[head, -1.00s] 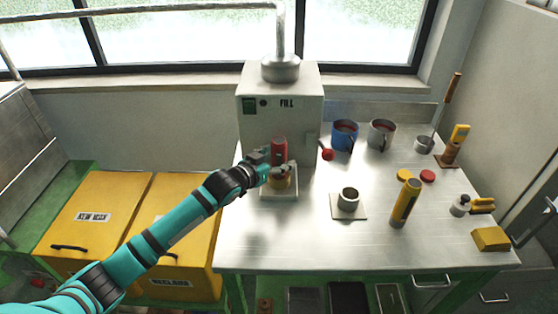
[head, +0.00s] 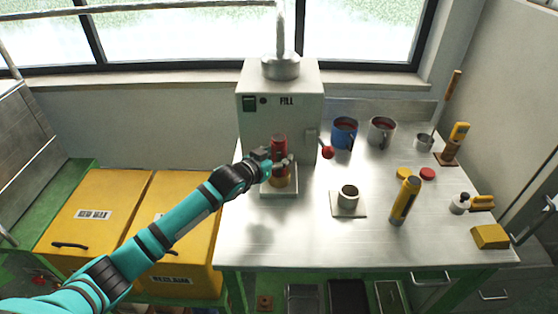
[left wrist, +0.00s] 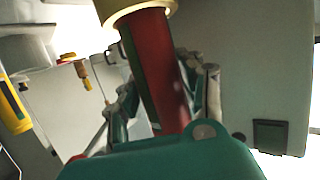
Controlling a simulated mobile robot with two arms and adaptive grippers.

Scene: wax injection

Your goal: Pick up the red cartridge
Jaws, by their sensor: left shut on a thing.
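The red cartridge (head: 279,145) stands upright in front of the filling machine, with a yellow band (head: 280,182) at its lower end, above a pale square tray (head: 279,194). My left gripper (head: 280,165) is shut on the cartridge's red body from the left. In the left wrist view the red body (left wrist: 165,75) lies between the fingers, and its gold end (left wrist: 130,8) shows at the top edge. I cannot tell whether its lower end touches the tray. My right gripper is not in view.
The filling machine (head: 280,105) stands close behind, with a red-knobbed lever (head: 327,152). A small metal cup (head: 348,197) on a plate and a yellow cylinder (head: 405,201) stand to the right. Blue (head: 344,133) and grey (head: 382,131) mugs stand behind. The front table area is clear.

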